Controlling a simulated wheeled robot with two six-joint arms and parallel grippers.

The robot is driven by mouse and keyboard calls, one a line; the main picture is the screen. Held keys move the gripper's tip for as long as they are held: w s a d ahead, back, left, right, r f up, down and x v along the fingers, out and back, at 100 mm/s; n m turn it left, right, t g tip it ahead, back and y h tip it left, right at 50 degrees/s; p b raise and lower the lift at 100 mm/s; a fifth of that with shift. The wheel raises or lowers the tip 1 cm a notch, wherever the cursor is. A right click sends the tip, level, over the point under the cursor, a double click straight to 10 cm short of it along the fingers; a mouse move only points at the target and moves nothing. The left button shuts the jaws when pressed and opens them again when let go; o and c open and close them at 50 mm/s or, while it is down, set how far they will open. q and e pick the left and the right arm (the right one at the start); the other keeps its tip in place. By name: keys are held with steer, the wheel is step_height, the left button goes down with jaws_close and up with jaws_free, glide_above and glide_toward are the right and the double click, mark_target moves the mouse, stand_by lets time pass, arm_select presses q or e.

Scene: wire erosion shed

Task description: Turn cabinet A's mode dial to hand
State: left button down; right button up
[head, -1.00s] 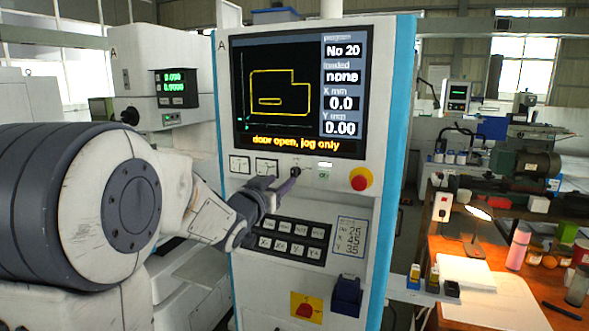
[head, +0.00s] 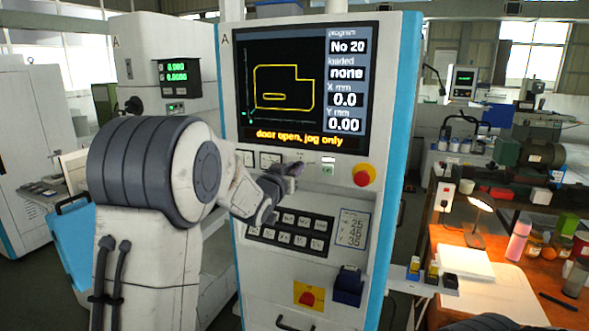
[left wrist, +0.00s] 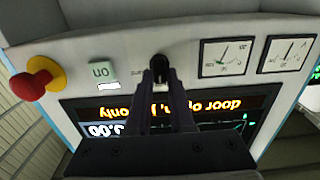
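Cabinet A (head: 395,150) stands in the middle of the head view, with a screen reading "door open, jog only". Its mode dial is a small black knob (left wrist: 160,63) on the panel in the left wrist view, which sees the panel upside down. My left gripper (head: 296,169) is in front of the panel, just below the screen, and hides the dial in the head view. In the left wrist view its two dark fingers (left wrist: 163,76) are apart, with their tips right at the knob. Whether they touch it I cannot tell. The dial's markings are not readable. My right gripper is not in view.
A red emergency button (head: 364,175) on a yellow base is right of the dial. A green-white "on" button (left wrist: 103,72) lies between them. Two gauges (left wrist: 224,56) flank the dial's other side. A keypad (head: 292,231) is below. A lit workbench (head: 520,280) stands at the right.

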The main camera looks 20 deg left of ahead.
arm_select(q)
steer(key=shift+d+f+m+b, duration=0.1)
steer(key=shift+d+m+b, duration=0.05)
steer(key=shift+m+b, duration=2.3)
steer(key=shift+d+f+m+b, duration=0.1)
steer(key=shift+f+m+b, duration=0.05)
steer(key=shift+m+b, duration=2.3)
steer(key=shift+d+f+m+b, duration=0.1)
steer(key=shift+d+m+b, duration=0.05)
steer(key=shift+m+b, duration=2.3)
steer(key=shift+n+b, duration=0.25)
steer(key=shift+b, duration=0.2)
steer(key=c, duration=0.8)
jaws_free()
steer(key=shift+s, duration=0.1)
steer(key=s+b, duration=0.1)
steer(key=s, duration=0.9)
steer(key=shift+s+a, duration=0.2)
